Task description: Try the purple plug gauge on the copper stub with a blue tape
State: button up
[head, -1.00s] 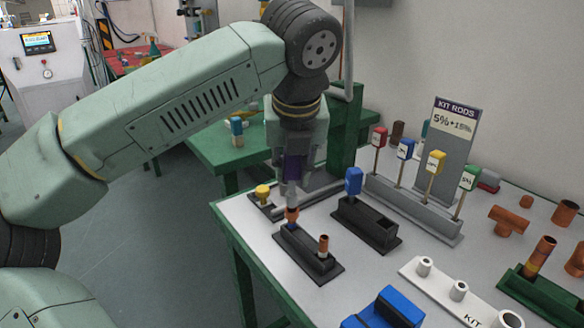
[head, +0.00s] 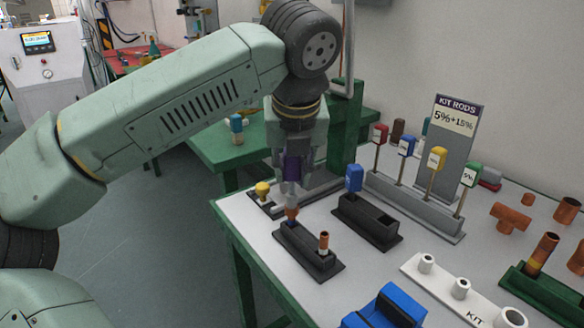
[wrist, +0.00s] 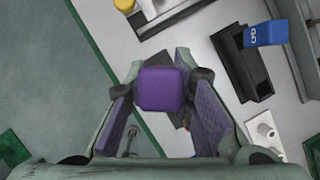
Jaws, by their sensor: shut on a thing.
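My gripper (head: 292,180) is shut on the purple plug gauge (head: 291,167) and points down. In the wrist view the gauge's purple handle (wrist: 160,89) lies between the two finger pads. The gauge's grey lower end is at the top of the left copper stub (head: 291,213) in the black two-post holder (head: 309,268). I cannot tell whether it has entered the bore. A bluish band shows low on that stub. A second copper stub (head: 324,242) stands upright in the same holder, to the right.
A black block (head: 372,228) with a blue-handled gauge (head: 355,177) stands just right. A yellow-topped piece (head: 262,188) is behind left. The grey kit rod rack (head: 420,210), white kit block (head: 450,285) and blue object (head: 385,308) are further right and in front.

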jog(key=shift+r, duration=0.1)
jog(key=shift+r+p, duration=0.35)
jog(key=shift+r, duration=0.15)
jog(key=shift+f+b, duration=0.15)
jog(key=shift+b, duration=0.3)
dwell(1.2)
jog(key=shift+f+b, duration=0.5)
dwell(0.4)
jog(key=shift+r+p, duration=0.45)
jog(key=shift+r, duration=0.25)
